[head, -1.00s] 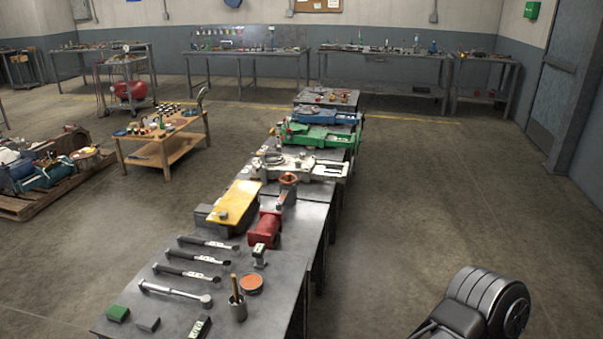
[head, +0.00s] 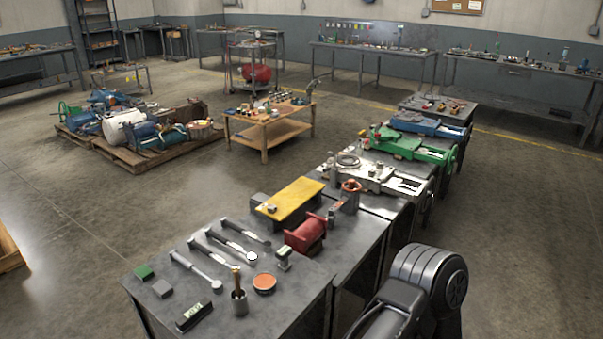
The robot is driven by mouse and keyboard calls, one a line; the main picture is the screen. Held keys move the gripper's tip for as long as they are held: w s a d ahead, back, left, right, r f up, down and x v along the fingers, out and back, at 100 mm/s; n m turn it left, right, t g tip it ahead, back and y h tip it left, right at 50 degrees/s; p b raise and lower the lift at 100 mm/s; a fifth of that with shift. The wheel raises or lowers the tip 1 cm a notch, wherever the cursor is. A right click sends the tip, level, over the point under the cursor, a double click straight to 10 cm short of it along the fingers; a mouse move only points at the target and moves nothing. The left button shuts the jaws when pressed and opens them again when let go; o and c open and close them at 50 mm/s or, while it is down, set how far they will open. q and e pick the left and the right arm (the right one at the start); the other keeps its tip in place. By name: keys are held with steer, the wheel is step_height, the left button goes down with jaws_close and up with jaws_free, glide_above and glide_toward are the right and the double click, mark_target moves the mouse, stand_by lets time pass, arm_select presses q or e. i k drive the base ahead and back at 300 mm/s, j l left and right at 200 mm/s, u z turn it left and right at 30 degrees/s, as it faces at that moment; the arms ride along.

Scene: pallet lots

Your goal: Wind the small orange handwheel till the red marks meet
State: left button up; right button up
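A small orange handwheel (head: 352,186) sits on a grey stand on the row of dark benches, just right of the yellow plate. It is far off and small. I cannot make out any red marks on it or beside it. Neither of my grippers is in view. A dark, rounded link of my own right arm shows at the bottom right, beside the bench.
The near bench (head: 215,318) bears a yellow plate (head: 292,199), a red housing (head: 305,233), several wrenches, an orange-topped round tin (head: 264,283) and a cup (head: 239,302). A wooden cart (head: 266,126) and a loaded pallet (head: 140,159) stand behind. Floor lies open at left and right.

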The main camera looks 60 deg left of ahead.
mark_target(352, 187)
steer(key=i+j+u, duration=0.25)
steer(key=i+u, duration=0.15)
steer(key=i+j+u, duration=0.1)
steer(key=i+u, duration=0.3)
steer(key=i, duration=0.2)
steer(key=i+l+u, duration=0.1)
steer(key=i+u, duration=0.35)
steer(key=i+l+u, duration=0.25)
steer(key=i+u, duration=0.15)
steer(key=i, duration=0.15)
steer(key=i+u, duration=0.25)
steer(key=i, duration=0.25)
